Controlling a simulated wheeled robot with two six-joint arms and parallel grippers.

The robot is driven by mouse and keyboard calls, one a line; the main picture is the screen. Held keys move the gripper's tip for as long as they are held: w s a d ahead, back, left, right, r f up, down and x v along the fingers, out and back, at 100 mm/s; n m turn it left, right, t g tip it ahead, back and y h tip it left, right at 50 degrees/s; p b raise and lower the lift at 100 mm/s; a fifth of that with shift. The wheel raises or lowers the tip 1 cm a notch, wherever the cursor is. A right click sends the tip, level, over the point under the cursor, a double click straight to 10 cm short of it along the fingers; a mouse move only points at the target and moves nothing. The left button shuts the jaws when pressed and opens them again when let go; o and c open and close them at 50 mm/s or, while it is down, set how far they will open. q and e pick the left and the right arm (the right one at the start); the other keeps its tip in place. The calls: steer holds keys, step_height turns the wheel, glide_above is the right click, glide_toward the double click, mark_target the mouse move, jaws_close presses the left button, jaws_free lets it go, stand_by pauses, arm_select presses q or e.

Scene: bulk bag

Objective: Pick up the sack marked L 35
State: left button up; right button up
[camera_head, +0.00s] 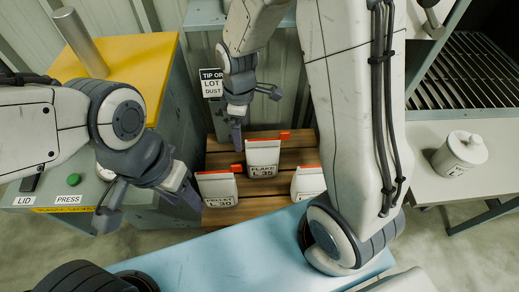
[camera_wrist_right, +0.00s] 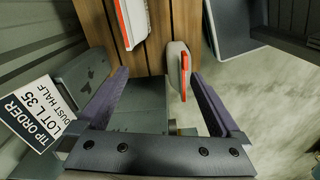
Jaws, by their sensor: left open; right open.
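The sack marked FLAKE L 35 (camera_head: 263,158) stands on a wooden pallet, white with a red top edge. In the right wrist view, the sack at the top edge (camera_wrist_right: 132,20) appears to be this one. My right gripper (camera_head: 256,120) is open and empty, above and behind-left of it. It also shows open in the right wrist view (camera_wrist_right: 160,105). The sack marked PELLET (camera_head: 217,188) stands to the left, its number seemingly L 30. A third sack (camera_head: 307,182) is partly hidden by my right arm. My left gripper (camera_head: 150,212) is open and empty at the left.
The wooden pallet (camera_head: 285,200) lies between a grey-yellow machine (camera_head: 150,60) and a blue surface (camera_head: 240,252). A sign (camera_head: 211,83) hangs behind; in the right wrist view it (camera_wrist_right: 35,115) reads TIP ORDER LOT L 35. A white canister (camera_head: 460,152) stands right.

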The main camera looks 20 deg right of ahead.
steer(key=n, duration=0.2)
glide_above(262, 140)
steer(key=f, duration=0.8)
steer(key=shift+s+a+f+b, duration=0.1)
steer(key=shift+a+b, duration=0.25)
steer(key=shift+a, duration=0.05)
steer(key=f, duration=0.3)
steer(key=d+f, duration=0.1)
steer(key=f, duration=0.1)
steer(key=shift+f, duration=3.2)
steer(key=c, duration=1.5)
jaws_close()
steer(key=shift+r, duration=0.15)
